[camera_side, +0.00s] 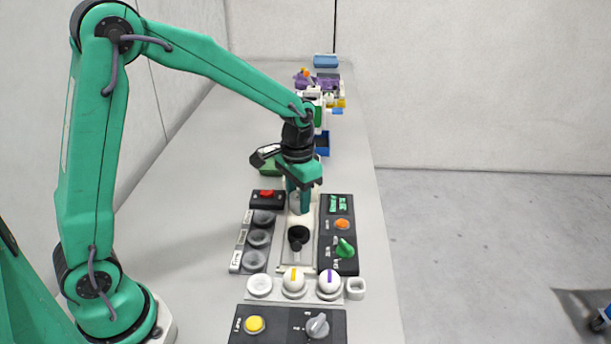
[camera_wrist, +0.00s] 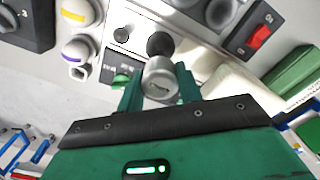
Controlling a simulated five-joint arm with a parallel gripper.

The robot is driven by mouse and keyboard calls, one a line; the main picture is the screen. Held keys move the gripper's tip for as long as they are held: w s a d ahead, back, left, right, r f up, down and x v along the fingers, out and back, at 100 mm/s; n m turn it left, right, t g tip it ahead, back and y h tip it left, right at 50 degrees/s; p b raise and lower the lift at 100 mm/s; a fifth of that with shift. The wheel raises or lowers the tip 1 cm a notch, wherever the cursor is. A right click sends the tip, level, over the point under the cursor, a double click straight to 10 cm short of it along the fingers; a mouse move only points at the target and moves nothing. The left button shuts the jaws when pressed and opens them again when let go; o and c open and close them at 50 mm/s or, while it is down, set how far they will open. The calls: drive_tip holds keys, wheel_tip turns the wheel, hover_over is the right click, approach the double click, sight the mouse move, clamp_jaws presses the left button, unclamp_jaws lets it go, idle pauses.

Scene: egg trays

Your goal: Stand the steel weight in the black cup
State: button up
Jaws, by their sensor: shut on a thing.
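The steel weight (camera_wrist: 160,78) is a grey cylinder held between the two green fingers of my gripper (camera_wrist: 159,88) in the wrist view. In the side view my gripper (camera_side: 299,205) points down, with the weight (camera_side: 297,203) partly hidden by a finger. The black cup (camera_side: 299,234) stands on the pale panel, nearer the side camera than the gripper. How high the weight is above the panel I cannot tell.
Grey round cups (camera_side: 259,238) line the left of the panel. A black box with an orange button and green knob (camera_side: 344,248) is on the right. Egg-like white knobs (camera_side: 293,281) stand in front. A red-switch box (camera_side: 267,198) is behind left. The table is bare at left.

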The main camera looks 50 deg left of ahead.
drive_tip(key=shift+f, duration=2.9)
drive_tip(key=shift+f, duration=0.6)
drive_tip(key=o, duration=1.1)
drive_tip(key=shift+r, duration=3.9)
drive_tip(key=shift+r, duration=2.3)
